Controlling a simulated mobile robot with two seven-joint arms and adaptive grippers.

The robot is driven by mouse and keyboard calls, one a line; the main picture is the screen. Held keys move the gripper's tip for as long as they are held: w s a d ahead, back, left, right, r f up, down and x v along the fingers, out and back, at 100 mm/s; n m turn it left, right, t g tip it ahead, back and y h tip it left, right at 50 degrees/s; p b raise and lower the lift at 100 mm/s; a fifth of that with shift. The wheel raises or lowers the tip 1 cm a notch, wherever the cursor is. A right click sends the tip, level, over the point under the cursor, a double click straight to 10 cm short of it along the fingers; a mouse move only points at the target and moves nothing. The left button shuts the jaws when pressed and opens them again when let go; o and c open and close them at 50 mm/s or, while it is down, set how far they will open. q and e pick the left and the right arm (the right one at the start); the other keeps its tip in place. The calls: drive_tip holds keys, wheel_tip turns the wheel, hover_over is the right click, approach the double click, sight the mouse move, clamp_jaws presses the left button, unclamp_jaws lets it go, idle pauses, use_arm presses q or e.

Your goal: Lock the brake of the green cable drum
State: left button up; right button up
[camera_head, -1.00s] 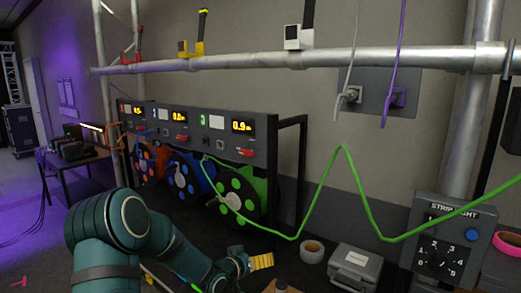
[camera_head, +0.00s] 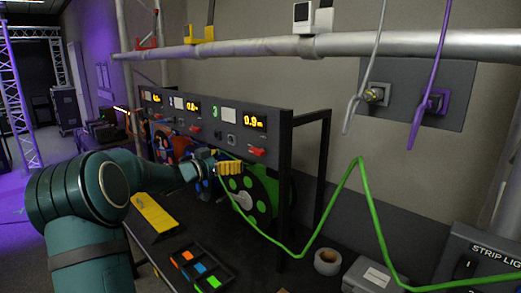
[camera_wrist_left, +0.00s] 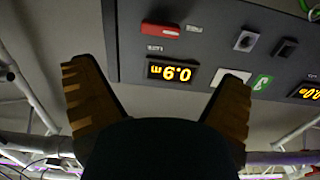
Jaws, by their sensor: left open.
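The green cable drum (camera_head: 262,190) stands at the right end of the row under the dark panel (camera_head: 272,132). Its green cable (camera_head: 345,190) runs off to the right. A red lever (camera_head: 257,152) sits on the panel below the 0.9 m display (camera_head: 255,123). My left gripper (camera_head: 230,168) is in front of the drum's upper left, below and left of the lever. In the left wrist view the picture is upside down. The open, empty gripper (camera_wrist_left: 157,75) faces the display, and the red lever (camera_wrist_left: 174,30) shows above it. My right gripper is not in view.
Blue and red drums (camera_head: 163,140) stand left of the green one. A black frame post (camera_head: 322,165) stands to its right. A tray of coloured pieces (camera_head: 196,270), a tape roll (camera_head: 327,262) and a grey case (camera_head: 372,277) lie in front. A truss pipe (camera_head: 270,48) crosses above.

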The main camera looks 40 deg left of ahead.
sight(254, 151)
use_arm(q)
drive_tip(key=w, duration=0.8)
drive_tip(key=w+d+p, duration=0.1)
drive_tip(key=w, duration=0.3)
drive_tip(key=shift+w, duration=0.15)
drive_tip(key=c, duration=1.2)
